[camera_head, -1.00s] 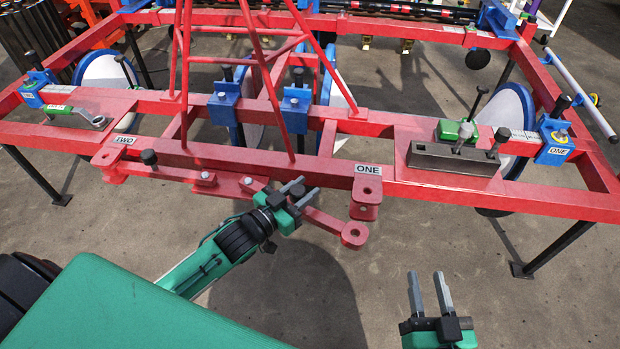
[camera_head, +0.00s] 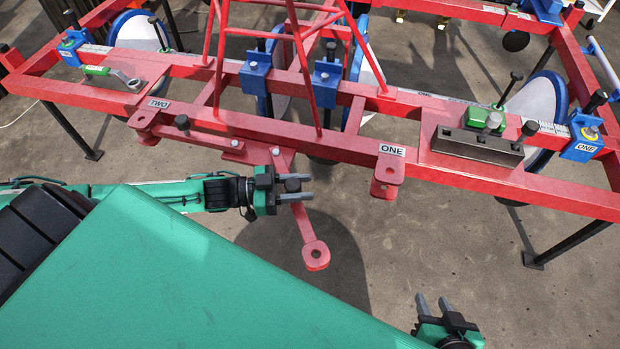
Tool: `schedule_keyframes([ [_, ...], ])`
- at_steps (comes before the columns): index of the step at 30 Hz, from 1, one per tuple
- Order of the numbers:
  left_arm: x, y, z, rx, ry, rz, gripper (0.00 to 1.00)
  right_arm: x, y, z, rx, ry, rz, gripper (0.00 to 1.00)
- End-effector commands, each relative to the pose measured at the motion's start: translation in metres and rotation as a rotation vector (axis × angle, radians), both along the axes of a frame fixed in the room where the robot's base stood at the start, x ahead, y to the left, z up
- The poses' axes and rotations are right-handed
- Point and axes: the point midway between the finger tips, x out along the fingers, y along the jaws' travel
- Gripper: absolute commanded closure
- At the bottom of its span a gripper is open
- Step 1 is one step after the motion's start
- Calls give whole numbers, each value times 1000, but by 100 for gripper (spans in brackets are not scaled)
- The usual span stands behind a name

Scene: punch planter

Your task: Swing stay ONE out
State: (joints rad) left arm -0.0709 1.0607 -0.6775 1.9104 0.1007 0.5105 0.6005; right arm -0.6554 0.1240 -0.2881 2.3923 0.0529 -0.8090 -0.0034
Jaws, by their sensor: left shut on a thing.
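Stay ONE is a red flat bar (camera_head: 306,224) with a ring end. In the head view it angles out from the red frame toward me, its ring end over open floor. My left gripper (camera_head: 299,187) is shut on the black knob of this bar; its fingers hide part of knob and bar. The red bracket with a hole below the label ONE (camera_head: 386,177) stands apart from the ring end, to its upper right. My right gripper (camera_head: 434,304) is open and empty at the bottom, clear of the frame.
A second red bar (camera_head: 215,143) with a black knob lies along the frame near the label TWO (camera_head: 159,104). A dark grey block (camera_head: 477,147) and a wrench (camera_head: 126,78) lie on the frame's plates. Floor in front is clear.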

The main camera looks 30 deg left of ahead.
Motion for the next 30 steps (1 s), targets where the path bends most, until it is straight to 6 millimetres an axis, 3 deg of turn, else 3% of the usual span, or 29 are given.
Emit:
schedule_keyframes([
  [12, -19, 17, 0, 0, -1, -168, 100, 1, 2, 0, 9, -17, 2, 64],
  [27, -22, 19, 0, -1, -2, -188, 100, 2, 3, 1, 12, -24, 4, 64],
  [28, -22, 19, 0, -1, -2, -187, 63, 2, 3, 1, 12, -23, 4, 64],
  [30, -21, 18, 0, -1, -2, -187, 49, 2, 3, 1, 12, -23, 4, 64],
])
